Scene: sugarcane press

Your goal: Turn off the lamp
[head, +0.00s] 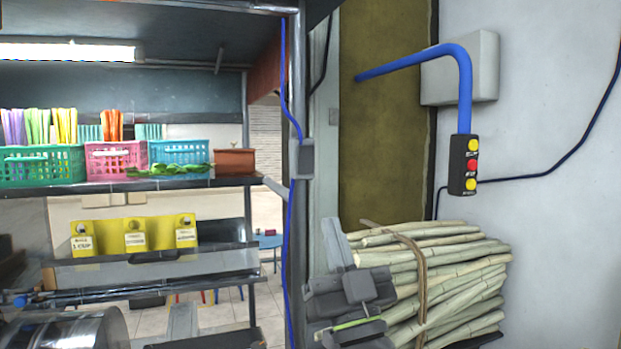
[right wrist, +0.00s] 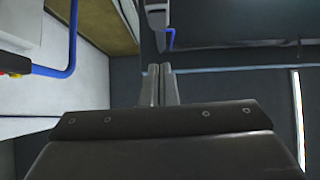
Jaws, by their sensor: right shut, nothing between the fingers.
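A lit tube lamp (head: 68,52) hangs under the ceiling at the upper left of the head view. A small grey box (head: 306,158) with a blue cable sits on the dark post in the middle. My right gripper (head: 335,240) is below and right of this box, apart from it, in front of the sugarcane bundle. Its fingers point up. In the right wrist view the fingers (right wrist: 160,85) are together and empty. A grey box (right wrist: 157,14) with a blue cable appears beyond their tips there. I cannot make out my left gripper.
A control box (head: 464,165) with yellow and red buttons hangs from a blue pipe at the right. The sugarcane bundle (head: 450,270) lies behind my right gripper. The dark post (head: 297,230) stands left of it. Shelves with baskets (head: 115,160) fill the left.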

